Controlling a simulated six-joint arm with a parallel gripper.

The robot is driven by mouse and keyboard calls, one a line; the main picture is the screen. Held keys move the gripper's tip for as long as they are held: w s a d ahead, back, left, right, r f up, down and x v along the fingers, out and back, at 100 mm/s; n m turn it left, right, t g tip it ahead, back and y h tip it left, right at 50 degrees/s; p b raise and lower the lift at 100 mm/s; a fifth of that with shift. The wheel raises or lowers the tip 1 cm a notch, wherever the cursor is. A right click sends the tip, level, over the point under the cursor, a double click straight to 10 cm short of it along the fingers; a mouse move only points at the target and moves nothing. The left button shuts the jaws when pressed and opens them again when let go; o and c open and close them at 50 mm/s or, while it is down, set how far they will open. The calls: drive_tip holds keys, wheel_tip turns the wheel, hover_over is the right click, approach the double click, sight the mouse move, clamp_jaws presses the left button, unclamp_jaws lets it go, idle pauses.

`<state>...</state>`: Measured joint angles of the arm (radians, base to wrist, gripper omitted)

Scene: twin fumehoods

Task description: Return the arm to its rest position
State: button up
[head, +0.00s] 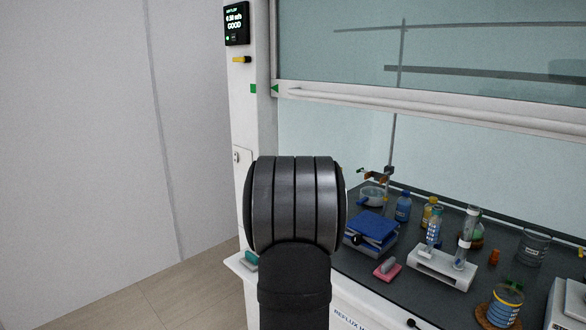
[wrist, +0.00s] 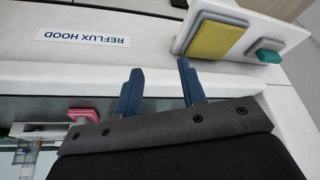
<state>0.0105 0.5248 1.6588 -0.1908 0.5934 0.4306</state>
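My arm (head: 296,205) stands up in the middle of the head view, its dark banded joint in front of the hood's left post. My gripper (wrist: 160,66) shows in the wrist view with its two blue fingers apart and nothing between them. It is over the white front edge of the hood. The gripper is not visible in the head view, where the arm hides part of the bench.
The hood's dark worktop (head: 400,290) carries a blue box (head: 371,228), a pink item (head: 387,268), a tube rack (head: 442,268), bottles and glassware. The raised glass sash (head: 430,50) hangs above. A yellow pad (wrist: 216,40) and teal item (wrist: 270,52) lie on a white ledge.

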drive_tip(key=s+a+f+n, duration=0.1)
drive_tip(key=s+f, duration=0.2)
drive_tip(key=f, duration=0.4)
drive_tip(key=s+a+f+n+y, duration=0.1)
drive_tip(key=s+a+f+n, duration=0.1)
drive_tip(key=s+f, duration=0.2)
wheel_tip(320, 180, down, 3)
drive_tip(key=shift+s, duration=0.15)
drive_tip(key=shift+r, duration=0.1)
drive_tip(key=w+d+r+m, duration=0.2)
drive_tip(key=w+d+r, duration=0.1)
drive_tip(key=r, duration=0.5)
drive_tip(key=w+d+r+m+h, duration=0.1)
drive_tip(key=w+d+r+m, duration=0.1)
drive_tip(key=w+r, duration=0.3)
wheel_tip(320, 180, up, 3)
drive_tip(key=shift+w+d+r, duration=0.1)
drive_tip(key=shift+w+d, duration=0.1)
drive_tip(key=shift+d, duration=0.4)
